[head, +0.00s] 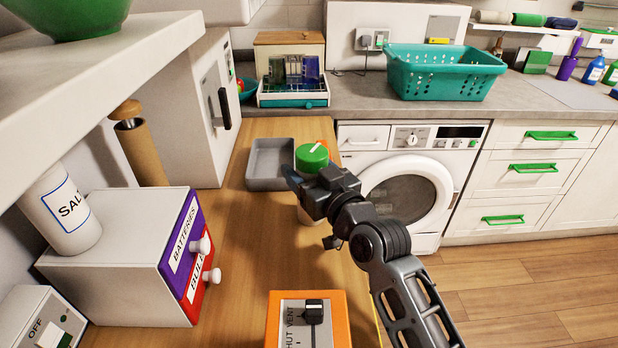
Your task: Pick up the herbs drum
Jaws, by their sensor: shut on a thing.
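A drum with a green lid (308,158), which I take for the herbs drum, stands at or just above the wooden counter, left of the dryer. Its pale body shows only in a small part below my gripper, and no label can be read. My gripper (309,168) reaches in from the lower right and is shut on the drum near its top. The gripper and wrist hide most of the drum's side. I cannot tell whether its base touches the wood.
A grey tray (269,181) lies just behind and left of the drum. A drawer box labelled BATTERIES (133,254), a salt jar (65,218) and a white shelf (110,75) crowd the left. An orange-edged switch box (283,323) stands in front. A dryer (411,143) stands right.

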